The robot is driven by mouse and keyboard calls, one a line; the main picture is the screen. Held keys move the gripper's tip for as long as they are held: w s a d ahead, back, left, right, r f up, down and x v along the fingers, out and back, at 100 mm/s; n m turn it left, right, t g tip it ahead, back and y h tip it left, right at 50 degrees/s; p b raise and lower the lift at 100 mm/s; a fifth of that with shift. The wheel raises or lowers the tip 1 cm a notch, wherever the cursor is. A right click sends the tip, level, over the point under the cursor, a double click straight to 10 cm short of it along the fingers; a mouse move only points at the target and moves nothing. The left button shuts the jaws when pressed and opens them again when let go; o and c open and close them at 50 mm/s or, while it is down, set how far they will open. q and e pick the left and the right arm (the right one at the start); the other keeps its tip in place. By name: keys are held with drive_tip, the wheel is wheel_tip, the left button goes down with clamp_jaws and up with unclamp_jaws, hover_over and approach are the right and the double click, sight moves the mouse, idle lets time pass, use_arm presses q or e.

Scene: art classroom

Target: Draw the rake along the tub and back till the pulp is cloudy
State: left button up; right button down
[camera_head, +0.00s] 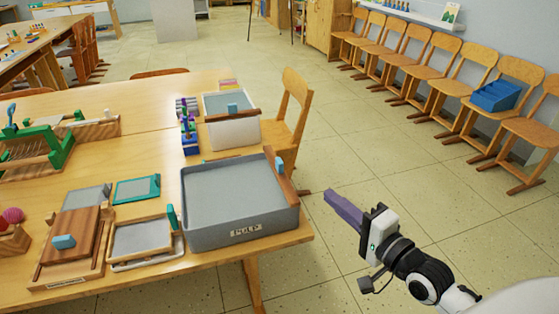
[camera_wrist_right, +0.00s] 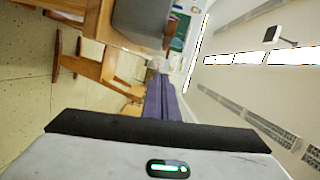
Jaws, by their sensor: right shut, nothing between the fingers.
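The grey tub (camera_head: 206,238), labelled PULP, stands at the table's right front corner, with a flat, even grey surface inside. A wooden bar with a blue grip, seemingly the rake (camera_head: 287,188), lies along the tub's right rim. My right gripper (camera_head: 330,194), with purple fingers, is shut and empty. In the head view it is out over the floor, right of the tub and apart from the rake. Its closed fingers (camera_wrist_right: 161,97) also show in the right wrist view. My left gripper is in neither view.
A white tub (camera_head: 232,135) with a similar wooden bar stands behind. Left of the grey tub are a framed screen (camera_head: 142,242), a teal-edged board (camera_head: 137,189) and a wooden press-like board (camera_head: 72,236). A chair (camera_head: 290,113) stands by the table's right edge.

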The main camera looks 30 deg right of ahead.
sight(279, 168)
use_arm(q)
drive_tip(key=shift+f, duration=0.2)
use_arm(e)
drive_tip(key=w+a+r+m, duration=0.1)
drive_tip(key=w+a+r, duration=0.1)
drive_tip(key=w, duration=1)
drive_tip(key=shift+a+r+t, duration=0.15)
drive_tip(key=shift+a+t, duration=0.15)
drive_tip(key=shift+a, duration=0.2)
